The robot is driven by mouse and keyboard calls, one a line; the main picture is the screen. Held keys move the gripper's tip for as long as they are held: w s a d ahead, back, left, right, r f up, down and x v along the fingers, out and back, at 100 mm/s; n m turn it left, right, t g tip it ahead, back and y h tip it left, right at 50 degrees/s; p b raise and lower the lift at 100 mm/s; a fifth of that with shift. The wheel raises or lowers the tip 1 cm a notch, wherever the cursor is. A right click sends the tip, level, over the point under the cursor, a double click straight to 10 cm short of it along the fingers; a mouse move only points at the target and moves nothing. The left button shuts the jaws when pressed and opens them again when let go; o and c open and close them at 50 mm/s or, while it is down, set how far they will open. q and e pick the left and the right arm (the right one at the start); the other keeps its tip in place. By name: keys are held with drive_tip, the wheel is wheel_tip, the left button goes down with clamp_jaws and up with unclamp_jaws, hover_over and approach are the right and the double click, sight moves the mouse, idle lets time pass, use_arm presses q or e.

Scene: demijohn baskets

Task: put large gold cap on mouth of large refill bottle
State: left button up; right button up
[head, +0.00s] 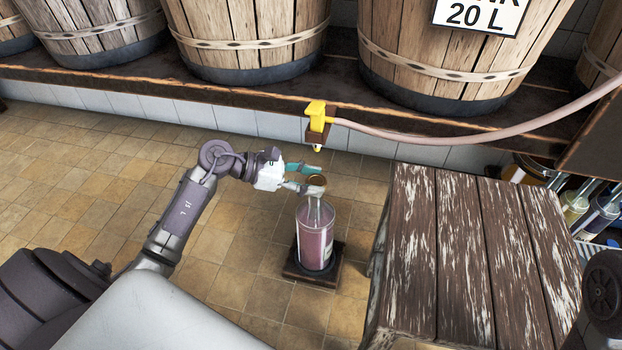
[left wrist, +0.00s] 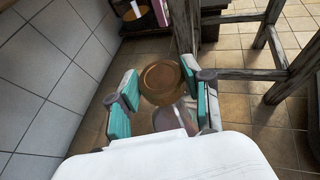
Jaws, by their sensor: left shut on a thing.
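The large refill bottle (head: 315,240), filled with pinkish liquid, stands upright on a small dark square base on the floor. The large gold cap (head: 317,181) is a brownish-gold disc just over the bottle's narrow neck; I cannot tell whether it touches the mouth, which the cap and fingers hide. My left gripper (head: 306,179) is shut on the cap, reaching in from the left. In the left wrist view the cap (left wrist: 162,80) sits between the teal finger pads, with part of the bottle (left wrist: 172,116) below it. My right gripper is not in view.
A yellow tap (head: 318,113) with a pink hose is on the ledge behind the bottle. A worn wooden table (head: 455,250) stands close to the bottle's right. Large wooden barrels (head: 245,30) line the back. The tiled floor (head: 90,180) at left is clear.

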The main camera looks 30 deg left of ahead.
use_arm(q)
drive_tip(key=o, duration=1.1)
drive_tip(key=v, duration=1.2)
